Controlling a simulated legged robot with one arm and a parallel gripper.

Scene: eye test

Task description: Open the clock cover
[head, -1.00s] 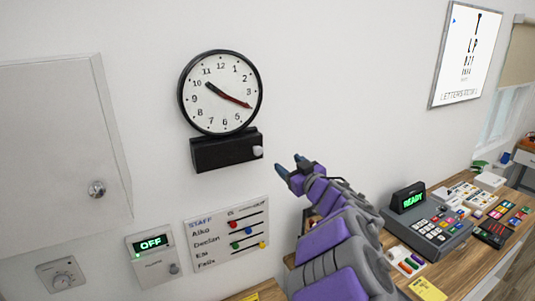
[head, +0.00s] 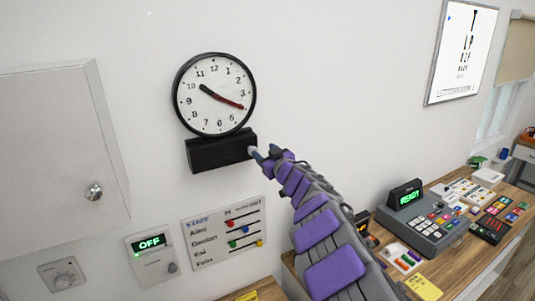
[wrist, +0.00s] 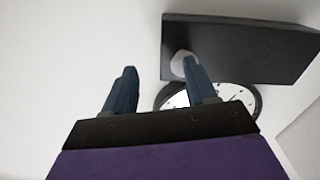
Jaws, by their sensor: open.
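The round clock (head: 215,95) has a black rim and a white face and hangs on the wall. A black box (head: 212,153) sits directly under it, with a pale round knob (head: 252,150) at its right end. In the wrist view the box (wrist: 245,48) and part of the clock (wrist: 256,97) appear upside down. My gripper (head: 264,153) is at the box's right end, close to the knob. Its blue fingers (wrist: 158,67) are apart with nothing between them. One fingertip overlaps the knob (wrist: 180,62); I cannot tell whether they touch.
A grey cabinet (head: 55,145) with a round knob is on the left. A register (head: 425,215) stands on the wooden desk at right.

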